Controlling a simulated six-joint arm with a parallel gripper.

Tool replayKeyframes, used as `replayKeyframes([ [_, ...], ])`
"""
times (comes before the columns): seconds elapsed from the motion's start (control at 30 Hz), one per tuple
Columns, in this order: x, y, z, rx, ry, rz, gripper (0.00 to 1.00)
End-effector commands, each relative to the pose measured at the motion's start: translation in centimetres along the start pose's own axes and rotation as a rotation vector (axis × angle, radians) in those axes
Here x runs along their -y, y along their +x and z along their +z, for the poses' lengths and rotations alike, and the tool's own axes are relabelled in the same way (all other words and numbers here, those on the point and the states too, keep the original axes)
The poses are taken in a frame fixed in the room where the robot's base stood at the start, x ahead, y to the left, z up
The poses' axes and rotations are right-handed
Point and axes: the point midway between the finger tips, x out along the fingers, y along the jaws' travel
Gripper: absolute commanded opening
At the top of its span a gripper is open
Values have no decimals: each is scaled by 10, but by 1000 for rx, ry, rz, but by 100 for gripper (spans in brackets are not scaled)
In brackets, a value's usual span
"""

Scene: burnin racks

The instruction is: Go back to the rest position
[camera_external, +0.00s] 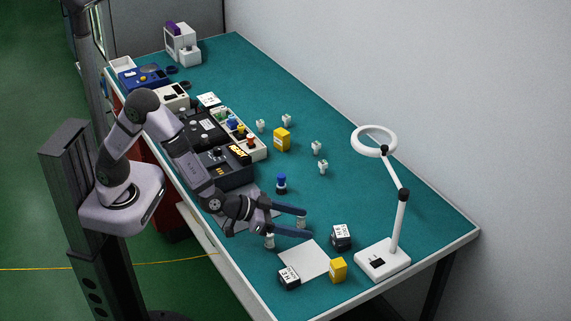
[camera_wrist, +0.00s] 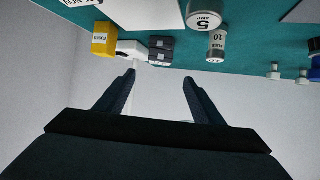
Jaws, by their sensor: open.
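My gripper (camera_external: 298,221) is held over the near part of the teal bench (camera_external: 365,205), above and beside a white sheet (camera_external: 308,262). Its two dark fingers point right in the external view. In the wrist view my gripper (camera_wrist: 160,82) shows its fingers spread apart with nothing between them.
A dark box with a white label (camera_external: 341,236), another (camera_external: 289,277) and a yellow box (camera_external: 338,269) surround the sheet. A white ring lamp (camera_external: 383,259) stands at right. Black equipment (camera_external: 225,167) and a blue-topped item (camera_external: 281,184) lie behind my gripper. The bench's right side is mostly clear.

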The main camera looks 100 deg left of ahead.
Motion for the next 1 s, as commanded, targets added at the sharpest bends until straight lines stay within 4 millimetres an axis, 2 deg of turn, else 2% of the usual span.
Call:
replayKeyframes([
  [0.27, -1, -6, -2, 36, -30, 16, 62],
  [0.47, -9, -37, 4, 199, -138, 100, 62],
  [0.63, -21, -82, 35, 413, -151, 224, 62],
  [0.77, -17, -126, 70, 594, -84, 296, 62],
  [0.87, -2, -164, 101, 739, -5, 321, 62],
  [1.0, 37, -213, 141, 922, 140, 305, 62],
])
